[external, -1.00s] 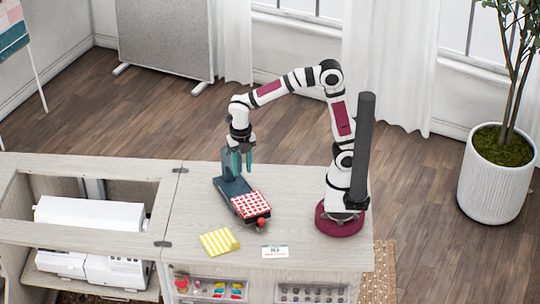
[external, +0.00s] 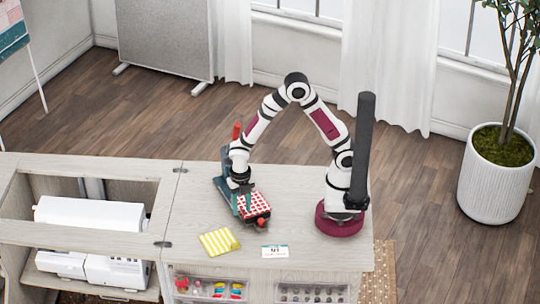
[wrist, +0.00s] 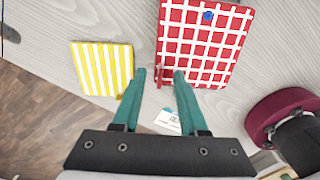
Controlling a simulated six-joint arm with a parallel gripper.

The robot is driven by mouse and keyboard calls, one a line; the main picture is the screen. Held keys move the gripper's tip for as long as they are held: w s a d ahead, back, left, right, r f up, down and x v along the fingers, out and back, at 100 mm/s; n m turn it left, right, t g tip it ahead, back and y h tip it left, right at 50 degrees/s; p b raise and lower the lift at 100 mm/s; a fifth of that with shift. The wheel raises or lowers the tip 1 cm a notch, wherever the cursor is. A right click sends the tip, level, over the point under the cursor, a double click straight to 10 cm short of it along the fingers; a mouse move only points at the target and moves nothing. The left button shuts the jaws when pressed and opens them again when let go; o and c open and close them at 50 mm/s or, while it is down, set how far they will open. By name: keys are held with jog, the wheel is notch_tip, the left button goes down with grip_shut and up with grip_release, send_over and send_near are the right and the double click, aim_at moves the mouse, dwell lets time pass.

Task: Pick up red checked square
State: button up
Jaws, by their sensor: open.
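My gripper (external: 241,210) is low at the left side of the square in the external view. In the wrist view my gripper (wrist: 159,75) is open, with both teal fingers just below the square's lower edge and nothing clearly held. Whether a finger touches the square, I cannot tell.
A yellow striped square (external: 217,242) lies at the left front, and it shows in the wrist view (wrist: 103,68). A small white card (external: 275,252) lies at the front. A red knob (external: 262,224) is at the device's front end. A cabinet opening with a white machine (external: 90,214) is at the left.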

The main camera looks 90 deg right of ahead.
grip_shut()
